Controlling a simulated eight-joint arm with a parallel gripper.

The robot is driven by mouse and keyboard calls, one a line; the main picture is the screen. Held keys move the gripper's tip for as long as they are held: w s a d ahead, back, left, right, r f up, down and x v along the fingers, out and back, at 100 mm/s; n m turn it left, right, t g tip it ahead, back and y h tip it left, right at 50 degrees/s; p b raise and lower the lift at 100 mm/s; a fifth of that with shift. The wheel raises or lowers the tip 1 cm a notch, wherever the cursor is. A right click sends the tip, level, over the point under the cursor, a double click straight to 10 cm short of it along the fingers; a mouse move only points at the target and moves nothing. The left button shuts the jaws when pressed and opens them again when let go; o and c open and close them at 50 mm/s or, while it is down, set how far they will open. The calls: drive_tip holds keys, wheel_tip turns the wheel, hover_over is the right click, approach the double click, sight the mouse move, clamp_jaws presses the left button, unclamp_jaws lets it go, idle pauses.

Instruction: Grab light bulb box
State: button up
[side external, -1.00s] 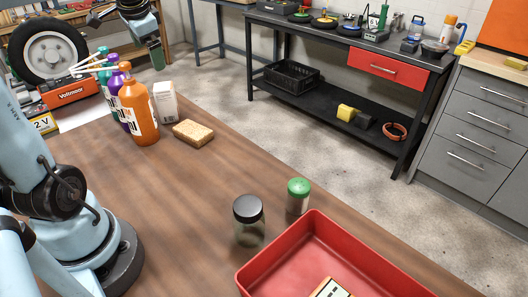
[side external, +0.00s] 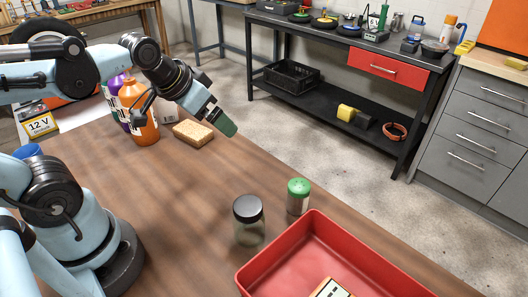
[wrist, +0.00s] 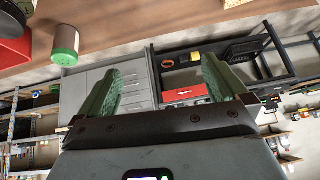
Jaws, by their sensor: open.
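Another box (side external: 330,288), light with dark markings, lies in the red tray and is cut off by the lower edge of the side view. I cannot tell which is the light bulb box. My gripper (side external: 224,123) is open and empty, raised near the table's far edge, right of the sponge. The wrist view shows its green fingers (wrist: 162,85) spread apart with nothing between them.
A sponge (side external: 193,133), an orange bottle (side external: 140,120) and a purple bottle stand at the back left. A black-lidded jar (side external: 249,225), a green-lidded shaker (side external: 298,200) and the red tray (side external: 350,243) are at the front right. The middle of the table is clear.

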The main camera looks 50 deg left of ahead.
drive_tip(key=d+f, duration=0.1)
drive_tip(key=s+d, duration=0.1)
drive_tip(key=shift+d+f+h, duration=0.35)
drive_tip(key=shift+f+h, duration=0.05)
drive_tip(key=shift+c, duration=0.8)
drive_tip(key=m+g+y, duration=0.5)
drive_tip(key=m+y, duration=0.8)
drive_tip(key=m, duration=0.6)
hover_over(167, 103)
drive_tip(key=f, duration=0.4)
drive_tip(key=shift+w+a+f, duration=0.25)
drive_tip(key=shift+w+a, duration=0.1)
drive_tip(key=c, duration=1.3)
